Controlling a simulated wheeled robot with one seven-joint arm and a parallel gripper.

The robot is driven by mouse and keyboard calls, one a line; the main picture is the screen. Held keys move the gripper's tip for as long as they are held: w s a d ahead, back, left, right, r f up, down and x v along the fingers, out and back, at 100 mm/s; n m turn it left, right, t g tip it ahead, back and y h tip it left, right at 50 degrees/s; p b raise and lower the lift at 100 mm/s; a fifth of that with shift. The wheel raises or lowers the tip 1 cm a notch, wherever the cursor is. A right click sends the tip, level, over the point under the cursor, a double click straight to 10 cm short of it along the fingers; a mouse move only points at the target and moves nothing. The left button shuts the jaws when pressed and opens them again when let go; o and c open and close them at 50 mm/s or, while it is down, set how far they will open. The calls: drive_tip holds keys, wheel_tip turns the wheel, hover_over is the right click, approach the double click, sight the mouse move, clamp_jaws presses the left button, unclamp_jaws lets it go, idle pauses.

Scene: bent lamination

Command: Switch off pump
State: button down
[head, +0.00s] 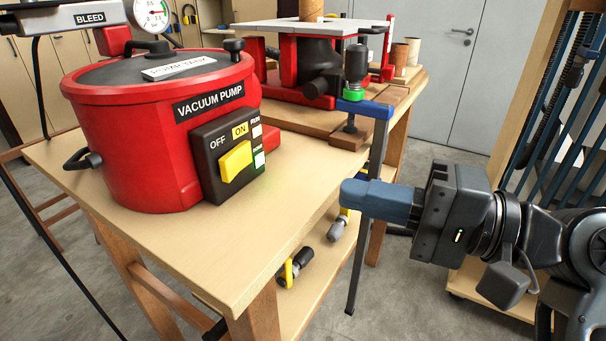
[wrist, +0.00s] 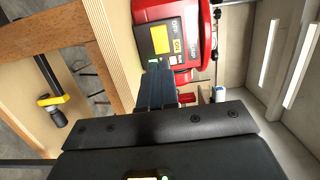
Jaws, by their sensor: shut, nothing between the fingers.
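The vacuum pump (head: 125,130) is a red tank with a dark lid, standing on the left of the wooden bench. Its front carries a black switch box (head: 208,178) with OFF and ON labels and a yellow rocker (head: 236,161). The ON label is lit yellow. In the wrist view the pump (wrist: 206,35), switch box (wrist: 144,40) and yellow rocker (wrist: 161,39) lie ahead of the fingers. My gripper (head: 346,190) is shut and empty, its blue fingers pointing left, to the right of the switch box and apart from it. The fingers show in the wrist view (wrist: 158,68).
The wooden bench (head: 290,215) has bare top between pump and gripper. A blue-headed clamp (head: 375,110) stands at its right edge, close behind my gripper. Yellow-handled clamps (head: 290,272) lie below.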

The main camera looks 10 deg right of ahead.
sight(233, 165)
drive_tip(key=x, duration=1.3)
drive_tip(key=shift+w+a+p, duration=0.1)
drive_tip(key=shift+a+p, duration=0.1)
drive_tip(key=shift+p, duration=0.1)
drive_tip(key=shift+a, duration=0.1)
